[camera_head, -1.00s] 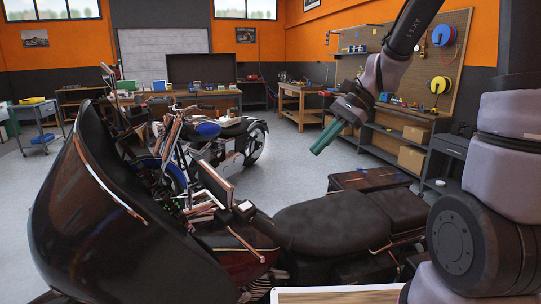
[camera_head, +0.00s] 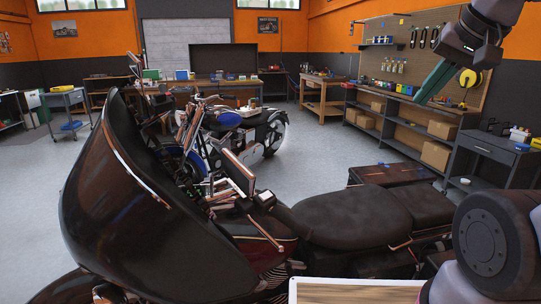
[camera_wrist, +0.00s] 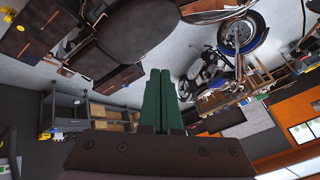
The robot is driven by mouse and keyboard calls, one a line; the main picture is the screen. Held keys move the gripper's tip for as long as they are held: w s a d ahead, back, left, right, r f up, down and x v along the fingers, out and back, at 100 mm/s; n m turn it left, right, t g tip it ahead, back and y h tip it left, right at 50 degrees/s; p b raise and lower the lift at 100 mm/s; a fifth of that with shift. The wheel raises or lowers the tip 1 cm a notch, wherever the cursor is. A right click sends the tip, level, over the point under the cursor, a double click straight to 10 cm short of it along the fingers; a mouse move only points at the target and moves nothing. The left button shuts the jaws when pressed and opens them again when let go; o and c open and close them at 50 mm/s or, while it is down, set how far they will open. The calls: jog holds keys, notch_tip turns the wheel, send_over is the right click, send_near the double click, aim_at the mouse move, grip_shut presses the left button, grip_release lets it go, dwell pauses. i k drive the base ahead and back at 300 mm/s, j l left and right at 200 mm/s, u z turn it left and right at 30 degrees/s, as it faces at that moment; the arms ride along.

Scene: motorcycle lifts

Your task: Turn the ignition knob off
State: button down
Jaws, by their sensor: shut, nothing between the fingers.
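The near motorcycle, dark with a large fairing (camera_head: 125,200), fills the lower left and middle of the head view. Its black seat (camera_head: 350,218) extends to the right. The handlebar and dash area (camera_head: 235,185) shows behind the fairing. I cannot make out the ignition knob there. My gripper (camera_head: 420,98), with green fingers, is high at the upper right of the head view, well apart from the motorcycle. Its fingers are together and empty. In the wrist view the green fingers (camera_wrist: 160,78) point toward the motorcycle's seat (camera_wrist: 140,35), which appears upside down.
A second motorcycle with a blue tank (camera_head: 235,130) stands behind the near one. A workbench (camera_head: 410,105) with shelves lines the right wall below a pegboard (camera_head: 420,55). Grey floor (camera_head: 325,165) is clear between.

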aim_at(219, 186)
jog(key=i+u, duration=0.1)
jog(key=u, duration=0.3)
jog(key=i+u, duration=0.1)
jog(key=u, duration=0.25)
jog(key=i+u, duration=0.1)
jog(key=u, duration=0.3)
